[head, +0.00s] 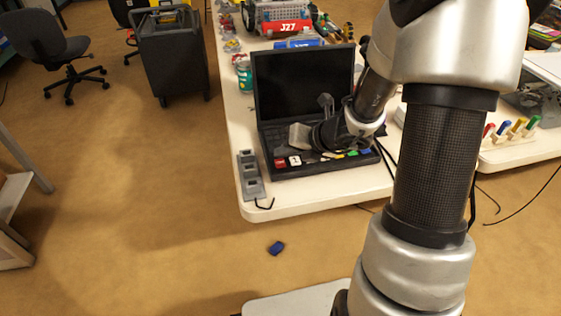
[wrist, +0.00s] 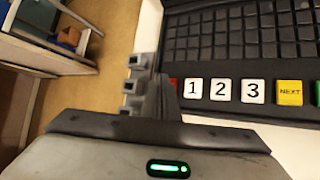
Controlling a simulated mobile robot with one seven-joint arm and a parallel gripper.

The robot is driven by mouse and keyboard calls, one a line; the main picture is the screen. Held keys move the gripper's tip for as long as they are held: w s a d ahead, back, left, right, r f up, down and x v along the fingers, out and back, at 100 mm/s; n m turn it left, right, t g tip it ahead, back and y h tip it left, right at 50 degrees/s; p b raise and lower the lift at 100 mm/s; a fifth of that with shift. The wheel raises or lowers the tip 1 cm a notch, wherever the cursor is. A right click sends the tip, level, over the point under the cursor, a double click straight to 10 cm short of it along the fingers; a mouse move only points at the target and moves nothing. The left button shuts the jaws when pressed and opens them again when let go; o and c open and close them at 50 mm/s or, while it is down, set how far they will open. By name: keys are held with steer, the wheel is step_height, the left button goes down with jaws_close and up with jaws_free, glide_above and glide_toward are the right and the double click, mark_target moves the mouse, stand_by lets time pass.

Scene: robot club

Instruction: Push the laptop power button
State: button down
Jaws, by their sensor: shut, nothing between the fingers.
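A black laptop (head: 318,100) stands open on the white table, its screen dark. A row of coloured buttons lies along its front edge. The red button (head: 280,163) is at the left end, beside a white button marked 1 (wrist: 192,88). In the wrist view the red button (wrist: 173,84) is mostly hidden behind my fingers, and I cannot read a label on it. My gripper (head: 300,136) is shut and empty above the laptop's left front part. In the wrist view its fingertips (wrist: 165,80) overlap the red button; I cannot tell whether they touch it.
A grey block with square sockets (head: 250,176) lies left of the laptop, near the table's front left corner (head: 253,213). A teal can (head: 245,76) stands left of the screen. Dark cables run right of the laptop. A blue block (head: 276,248) lies on the floor.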

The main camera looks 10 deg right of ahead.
mark_target(284, 165)
steer(key=shift+f, duration=0.15)
stand_by(0.3)
steer(key=shift+f+b, duration=0.3)
steer(key=shift+b, duration=0.1)
steer(key=shift+f+b, duration=0.45)
steer(key=shift+f, duration=0.1)
stand_by(0.4)
steer(key=shift+r, duration=0.1)
steer(key=shift+r+p, duration=0.9)
steer(key=shift+p, duration=0.1)
steer(key=shift+r, duration=0.1)
step_height(284, 165, up, 6)
steer(key=p, duration=0.5)
steer(key=shift+p, duration=0.35)
